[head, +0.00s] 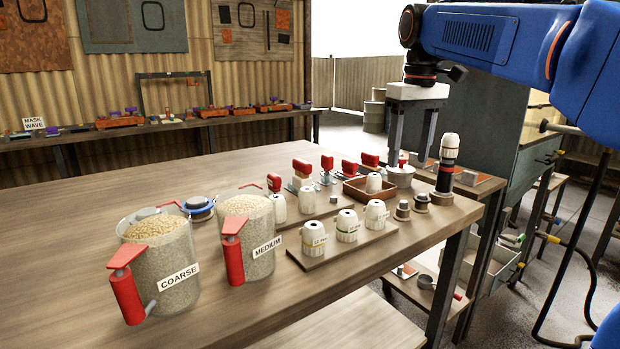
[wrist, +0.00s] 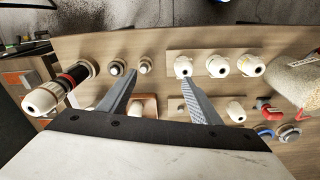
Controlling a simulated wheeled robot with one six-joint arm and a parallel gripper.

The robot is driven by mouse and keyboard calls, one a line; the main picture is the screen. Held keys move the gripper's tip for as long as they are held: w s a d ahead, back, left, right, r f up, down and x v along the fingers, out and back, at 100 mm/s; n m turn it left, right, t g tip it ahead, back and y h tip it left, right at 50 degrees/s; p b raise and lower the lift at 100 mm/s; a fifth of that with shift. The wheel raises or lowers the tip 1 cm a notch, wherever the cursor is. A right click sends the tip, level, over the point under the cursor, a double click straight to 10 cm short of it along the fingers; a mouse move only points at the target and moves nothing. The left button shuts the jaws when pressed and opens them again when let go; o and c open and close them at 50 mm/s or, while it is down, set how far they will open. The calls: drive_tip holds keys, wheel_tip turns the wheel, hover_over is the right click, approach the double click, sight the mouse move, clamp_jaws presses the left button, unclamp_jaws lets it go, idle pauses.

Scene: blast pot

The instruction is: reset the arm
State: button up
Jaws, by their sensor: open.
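My gripper (head: 409,158) hangs from the blue arm at the right, pointing down over the back right part of the wooden table. Its two grey fingers are apart with nothing between them. In the wrist view my gripper (wrist: 158,80) also shows spread, empty fingers above the table. A white-capped black assembly with a red band (head: 446,168) stands upright just right of the fingers. It also shows at the left of the wrist view (wrist: 60,90). I cannot tell the exact height of the fingertips above the things below.
Clear pots marked COARSE (head: 165,262) and MEDIUM (head: 250,235) stand front left. Several white nozzles sit on a board (head: 330,248). Behind are red-handled tools (head: 302,168) and a brown tray (head: 358,197). Small fittings (head: 403,210) stand near the right edge. The table's left back is clear.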

drive_tip(key=s+d+f+m+t, duration=0.2)
drive_tip(key=s+d+f, duration=0.1)
drive_tip(key=s+f, duration=1.1)
drive_tip(key=s+d+f+m+t, duration=0.2)
drive_tip(key=s+d+f, duration=0.2)
drive_tip(key=s+f, duration=1)
drive_tip(key=shift+s+f, duration=0.3)
drive_tip(key=shift+f, duration=0.6)
